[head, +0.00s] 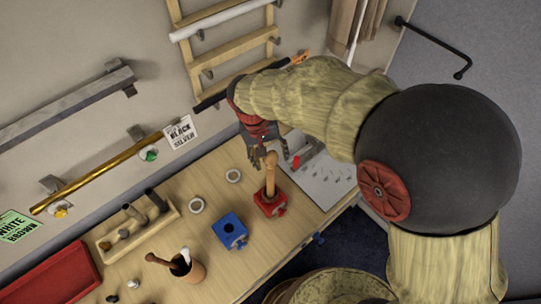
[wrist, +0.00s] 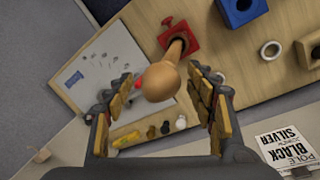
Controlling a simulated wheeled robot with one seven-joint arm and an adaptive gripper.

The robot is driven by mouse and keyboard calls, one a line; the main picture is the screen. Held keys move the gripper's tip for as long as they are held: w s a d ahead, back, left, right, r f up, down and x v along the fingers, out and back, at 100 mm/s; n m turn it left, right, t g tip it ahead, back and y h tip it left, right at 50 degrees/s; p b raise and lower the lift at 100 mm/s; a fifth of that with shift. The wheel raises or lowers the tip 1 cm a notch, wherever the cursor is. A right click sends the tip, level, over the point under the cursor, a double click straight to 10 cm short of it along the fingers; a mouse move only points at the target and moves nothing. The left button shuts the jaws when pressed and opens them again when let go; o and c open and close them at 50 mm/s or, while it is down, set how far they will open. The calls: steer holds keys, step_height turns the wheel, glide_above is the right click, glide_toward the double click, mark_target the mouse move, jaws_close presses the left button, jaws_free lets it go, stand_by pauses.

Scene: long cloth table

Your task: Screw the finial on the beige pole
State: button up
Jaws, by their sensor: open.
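A beige wooden piece with a round ball end (head: 271,177) stands upright in a red block (head: 268,207) on the table. I cannot tell whether its ball is a separate finial on a beige pole. In the wrist view, the ball (wrist: 158,82) faces the camera, its shaft (wrist: 177,46) running back to the red block (wrist: 188,32). My gripper (head: 268,152) is open above and behind the piece. In the wrist view, the ball shows between the spread fingers of my gripper (wrist: 160,105), and neither finger visibly touches it.
A wooden rack (head: 110,245) holds dark cylinders; a cup (head: 188,272) holds tools. A white board (head: 318,180) lies behind. A gold pole (head: 100,182) hangs on the wall.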

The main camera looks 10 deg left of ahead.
steer(key=n+t, duration=0.1)
steer(key=n, duration=0.4)
steer(key=shift+n+p, duration=0.3)
steer(key=n+y+p, duration=0.1)
steer(key=n, duration=0.3)
steer(key=c, duration=0.4)
steer(key=c, duration=0.7)
steer(key=shift+c, duration=0.2)
